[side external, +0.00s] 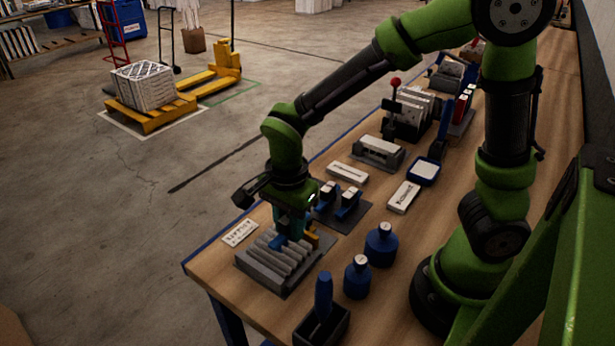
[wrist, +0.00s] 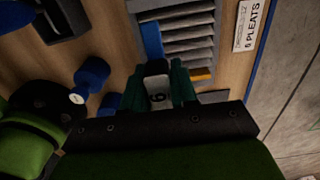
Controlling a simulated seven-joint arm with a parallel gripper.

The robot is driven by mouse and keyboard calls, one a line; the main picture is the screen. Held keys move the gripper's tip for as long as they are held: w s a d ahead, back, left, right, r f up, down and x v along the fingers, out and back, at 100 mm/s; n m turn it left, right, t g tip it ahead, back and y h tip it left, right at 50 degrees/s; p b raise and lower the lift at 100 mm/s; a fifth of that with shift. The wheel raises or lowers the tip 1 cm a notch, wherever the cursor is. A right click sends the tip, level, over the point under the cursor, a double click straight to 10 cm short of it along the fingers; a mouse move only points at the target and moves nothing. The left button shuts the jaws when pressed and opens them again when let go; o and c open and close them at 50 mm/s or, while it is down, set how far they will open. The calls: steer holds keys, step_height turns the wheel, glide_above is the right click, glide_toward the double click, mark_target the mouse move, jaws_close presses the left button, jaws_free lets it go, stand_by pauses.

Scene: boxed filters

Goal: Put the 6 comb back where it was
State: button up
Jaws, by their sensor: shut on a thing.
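My gripper (side external: 293,226) is at the near end of the bench, over the right part of a grey slotted block (side external: 252,272). In the wrist view its green fingers (wrist: 158,92) are shut on the 6 comb (wrist: 158,97), whose pale top is marked 6. A blue strip (wrist: 152,40), which looks like part of the comb, lies along the block's edge; I cannot tell whether it touches. A dark stand (side external: 350,216) beside my gripper holds two blue pieces with white tops (side external: 349,193). Any empty place in the stand is hidden or unclear.
A 6 PLEATS card (wrist: 245,25) lies beyond the block. An orange piece (wrist: 203,74) is at the block's edge. Two blue bottles (side external: 381,245) (side external: 357,278) and a blue-handled tool in a dark box (side external: 323,298) stand nearby. White cards (side external: 347,172) lie farther along the bench.

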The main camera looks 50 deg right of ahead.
steer(key=shift+w, duration=0.1)
steer(key=w+d+r, duration=0.1)
steer(key=w+d, duration=0.4)
steer(key=d, duration=0.5)
steer(key=w+d+r, duration=0.2)
steer(key=w+d, duration=0.3)
steer(key=d, duration=0.4)
steer(key=f, duration=0.3)
steer(key=d+f, duration=0.1)
steer(key=f, duration=0.2)
steer(key=shift+w+d, duration=0.1)
steer(key=shift+w, duration=0.05)
steer(key=shift+f, duration=2.1)
steer(key=shift+f, duration=0.15)
steer(key=o, duration=0.9)
steer(key=shift+o, duration=0.2)
